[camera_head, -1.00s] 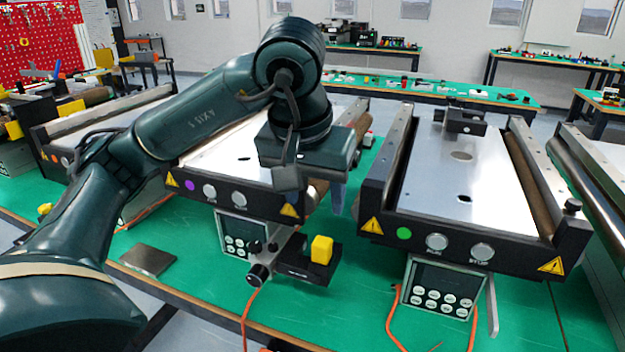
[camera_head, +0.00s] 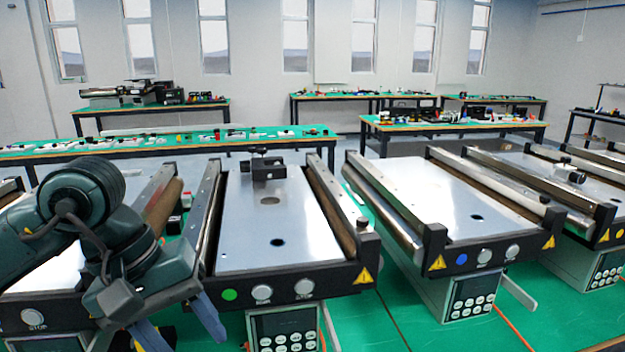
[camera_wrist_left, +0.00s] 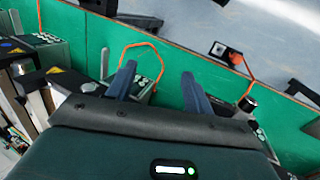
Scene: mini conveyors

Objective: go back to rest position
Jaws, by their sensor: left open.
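My left gripper (camera_head: 178,326) is at the lower left of the head view, in front of the conveyor with the green button (camera_head: 230,295). Its two blue-grey fingers point down and are spread apart, with nothing seen between them. In the left wrist view, the open fingers (camera_wrist_left: 157,75) show above the green table top (camera_wrist_left: 175,52), with a gap between them. My left arm is bent at the left edge of the head view. My right gripper is not in view.
Several mini conveyors stand side by side on the green table (camera_head: 365,318). A black fixture (camera_head: 268,168) sits at the far end of the green-button conveyor. The conveyor with the blue button (camera_head: 461,259) is to the right. Orange cables (camera_wrist_left: 118,62) run over the table.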

